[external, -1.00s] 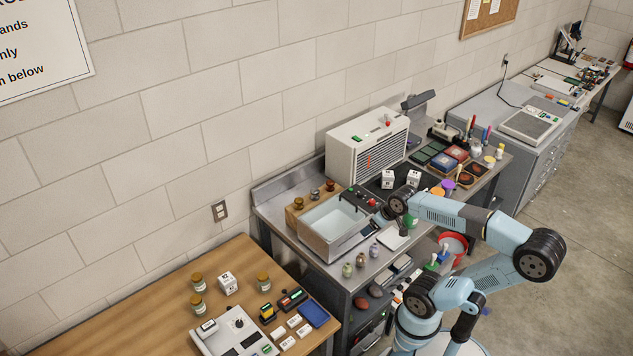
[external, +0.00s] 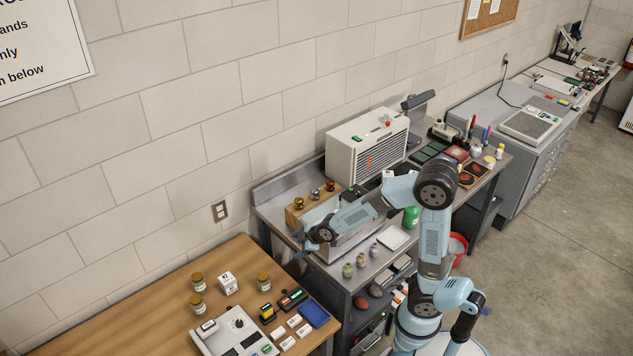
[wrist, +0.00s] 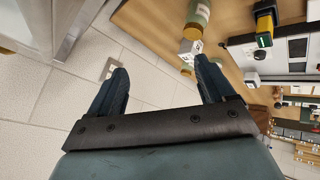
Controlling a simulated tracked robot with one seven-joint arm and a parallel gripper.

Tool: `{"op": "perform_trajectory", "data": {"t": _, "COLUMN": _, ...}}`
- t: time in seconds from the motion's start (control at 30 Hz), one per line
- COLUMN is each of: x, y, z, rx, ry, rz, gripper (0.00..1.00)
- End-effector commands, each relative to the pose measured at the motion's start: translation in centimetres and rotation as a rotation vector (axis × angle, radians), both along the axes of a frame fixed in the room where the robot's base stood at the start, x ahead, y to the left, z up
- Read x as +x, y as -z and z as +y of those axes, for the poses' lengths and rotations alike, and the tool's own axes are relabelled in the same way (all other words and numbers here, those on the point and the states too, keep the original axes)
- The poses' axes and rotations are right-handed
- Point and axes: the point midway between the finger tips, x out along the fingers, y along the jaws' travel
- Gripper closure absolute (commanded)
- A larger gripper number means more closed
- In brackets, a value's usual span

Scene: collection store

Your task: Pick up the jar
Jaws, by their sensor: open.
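Several glass jars with gold-brown lids stand on the wooden table in the external view: one at the back left (external: 197,280), one in front of it (external: 199,304) and one to the right (external: 263,283). The frames do not show which one the task means. In the wrist view, a jar (wrist: 200,13) shows at the top, beyond the right finger. My gripper (wrist: 160,68) is open and empty, with wall and socket visible between its fingers. In the external view my gripper (external: 301,254) is up and to the right of the jars, near the metal bench, and partly hard to make out.
A white marked cube (external: 228,283) stands among the jars on the wooden table (external: 165,318). A grey device (external: 233,334), small white boxes and a blue tray (external: 314,314) crowd its front. The metal bench beside it holds a basin and small bottles (external: 361,260).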

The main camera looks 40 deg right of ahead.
Motion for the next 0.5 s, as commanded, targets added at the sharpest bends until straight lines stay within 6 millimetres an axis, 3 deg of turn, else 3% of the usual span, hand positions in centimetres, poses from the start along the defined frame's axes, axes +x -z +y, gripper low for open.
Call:
{"op": "perform_trajectory", "data": {"t": 0.2, "x": 1.5, "y": 4.3, "z": 4.4, "rx": -0.102, "ry": -0.141, "rz": -0.083, "gripper": 0.18}}
{"op": "perform_trajectory", "data": {"t": 0.33, "x": 2.5, "y": 7.0, "z": 5.9, "rx": -0.189, "ry": -0.221, "rz": -0.144, "gripper": 0.18}}
{"op": "perform_trajectory", "data": {"t": 0.5, "x": 4.1, "y": 10.6, "z": 6.3, "rx": -0.36, "ry": -0.329, "rz": -0.239, "gripper": 0.18}}
